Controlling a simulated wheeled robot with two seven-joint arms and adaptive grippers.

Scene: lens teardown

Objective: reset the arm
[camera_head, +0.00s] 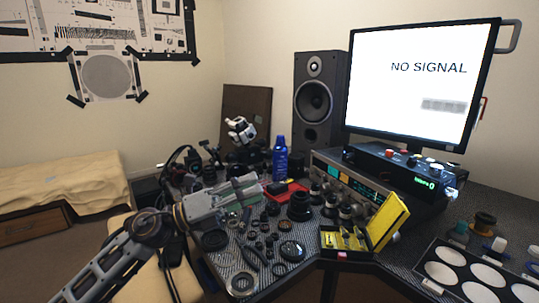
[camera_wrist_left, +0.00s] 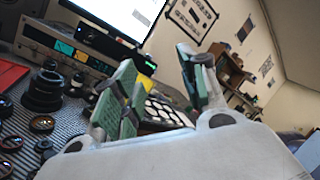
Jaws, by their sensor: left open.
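My left arm comes in from the lower left in the head view. My left gripper (camera_head: 255,187) is above the left part of the cluttered desk (camera_head: 222,268), pointing right. In the left wrist view its two green-padded fingers (camera_wrist_left: 160,85) stand apart with nothing held between them. Lens rings and barrels lie below and around it; a black lens barrel (camera_head: 299,205) stands to its right. My right gripper is not in view.
A blue bottle (camera_head: 280,158) and a red tray (camera_head: 285,190) are close behind the gripper. A yellow open case (camera_head: 388,222), a silver instrument (camera_head: 350,180), a monitor (camera_head: 415,85) and a speaker (camera_head: 315,100) stand to the right. Air above the desk's left side looks free.

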